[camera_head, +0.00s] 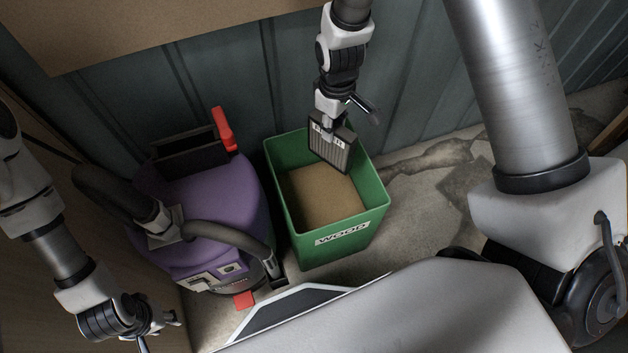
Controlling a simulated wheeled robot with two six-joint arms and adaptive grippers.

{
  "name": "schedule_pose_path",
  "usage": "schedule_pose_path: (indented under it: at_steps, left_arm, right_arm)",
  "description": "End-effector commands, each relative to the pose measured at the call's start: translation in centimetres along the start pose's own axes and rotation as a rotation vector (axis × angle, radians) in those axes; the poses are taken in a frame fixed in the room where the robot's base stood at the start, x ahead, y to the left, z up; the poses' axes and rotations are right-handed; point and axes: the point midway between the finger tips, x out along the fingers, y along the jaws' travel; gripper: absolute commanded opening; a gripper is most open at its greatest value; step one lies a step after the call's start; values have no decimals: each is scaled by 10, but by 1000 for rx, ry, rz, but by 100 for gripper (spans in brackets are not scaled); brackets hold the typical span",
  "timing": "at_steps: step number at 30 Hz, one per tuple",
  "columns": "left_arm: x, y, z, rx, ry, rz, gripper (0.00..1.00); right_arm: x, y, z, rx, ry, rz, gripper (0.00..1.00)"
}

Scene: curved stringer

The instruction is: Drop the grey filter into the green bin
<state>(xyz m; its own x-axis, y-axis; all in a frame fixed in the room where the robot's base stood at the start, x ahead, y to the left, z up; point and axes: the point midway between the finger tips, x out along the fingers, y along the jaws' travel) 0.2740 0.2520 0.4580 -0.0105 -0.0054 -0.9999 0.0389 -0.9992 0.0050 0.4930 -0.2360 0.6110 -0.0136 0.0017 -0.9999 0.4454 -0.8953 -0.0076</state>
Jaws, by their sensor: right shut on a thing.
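The grey filter (331,150) is a dark rectangular block with a pale top edge. My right gripper (328,130) comes down from the top of the view and is shut on the filter's upper edge. It holds the filter over the back right part of the green bin (348,243). The bin is open at the top, has a brown layer inside and a label reading "WOOD" on its front. How far the filter is above the rim cannot be told. My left gripper (160,331) is at the lower left, apart from the bin; its fingers are partly cut off.
A purple vacuum machine (205,205) with a black hose, an open dark compartment (190,152) and a raised red part (223,130) stands just left of the bin. A corrugated wall (420,80) is behind. Cracked floor (430,190) is clear right of the bin.

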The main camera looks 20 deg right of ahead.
Motion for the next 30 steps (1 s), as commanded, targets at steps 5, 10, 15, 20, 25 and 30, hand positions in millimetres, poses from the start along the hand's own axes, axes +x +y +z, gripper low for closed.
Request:
schedule_pose_path:
  at_steps: [5, 10, 15, 20, 25, 30]
  left_arm:
    - [15, 0, 2, 0, -4, 0, 40]
    - [43, 0, 2, -1, -4, 0, 40]
    - [65, 0, 2, 0, -3, 0, 40]
    - [68, -1, 2, 0, -3, 0, 40]
    - [66, 0, 1, -1, -3, 0, 40]
    - [66, 0, 1, 0, -3, 0, 40]
  right_arm:
    - [16, 0, 2, -13, 1, 0, 0]
    - [41, 0, 2, -12, 1, 0, 0]
    - [60, 0, 2, -11, 0, 0, 0]
    - [62, 0, 2, -10, 0, 0, 0]
    - [60, 0, 2, -10, 0, 0, 0]
    - [60, 0, 2, -10, 0, 0, 58]
